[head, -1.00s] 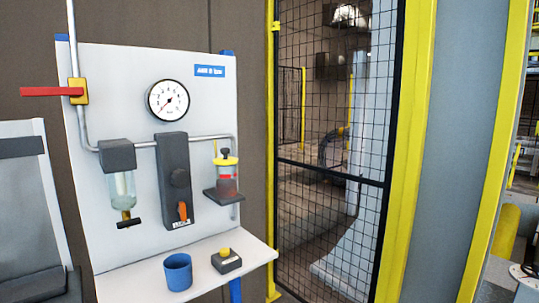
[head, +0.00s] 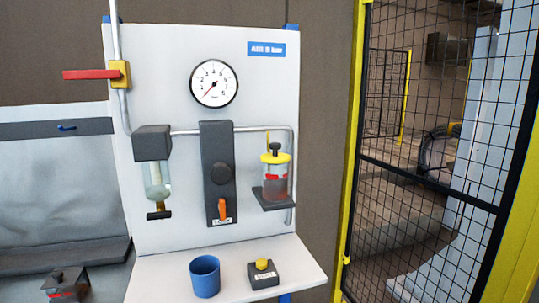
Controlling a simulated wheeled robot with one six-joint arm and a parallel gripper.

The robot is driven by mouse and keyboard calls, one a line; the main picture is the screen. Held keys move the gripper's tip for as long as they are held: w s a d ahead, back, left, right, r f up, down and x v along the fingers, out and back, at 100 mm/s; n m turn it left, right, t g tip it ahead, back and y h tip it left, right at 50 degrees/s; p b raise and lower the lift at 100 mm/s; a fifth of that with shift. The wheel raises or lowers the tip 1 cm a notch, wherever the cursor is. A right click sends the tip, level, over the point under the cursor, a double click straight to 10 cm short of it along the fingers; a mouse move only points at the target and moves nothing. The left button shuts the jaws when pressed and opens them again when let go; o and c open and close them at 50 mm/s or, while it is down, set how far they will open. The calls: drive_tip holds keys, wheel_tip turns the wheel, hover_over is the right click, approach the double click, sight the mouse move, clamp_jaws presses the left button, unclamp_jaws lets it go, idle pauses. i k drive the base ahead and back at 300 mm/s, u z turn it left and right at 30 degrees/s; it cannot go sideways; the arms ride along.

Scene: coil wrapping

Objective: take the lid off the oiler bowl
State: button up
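The oiler bowl (head: 276,186) is a clear cylinder with red marks, standing on a dark bracket (head: 273,198) at the right of the white panel. Its yellow lid (head: 275,158) with a black knob (head: 275,147) sits on top of the bowl. A thin yellow piece rises behind the lid. My gripper is not in view.
The panel (head: 150,85) carries a gauge (head: 214,83), a red lever (head: 90,75), a filter bowl (head: 157,180) and a dark block with an orange handle (head: 222,208). A mesh fence (head: 430,150) is at right.

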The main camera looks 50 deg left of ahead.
sight(275, 157)
drive_tip(key=u, duration=0.6)
drive_tip(key=i, duration=0.65)
drive_tip(key=u, duration=0.8)
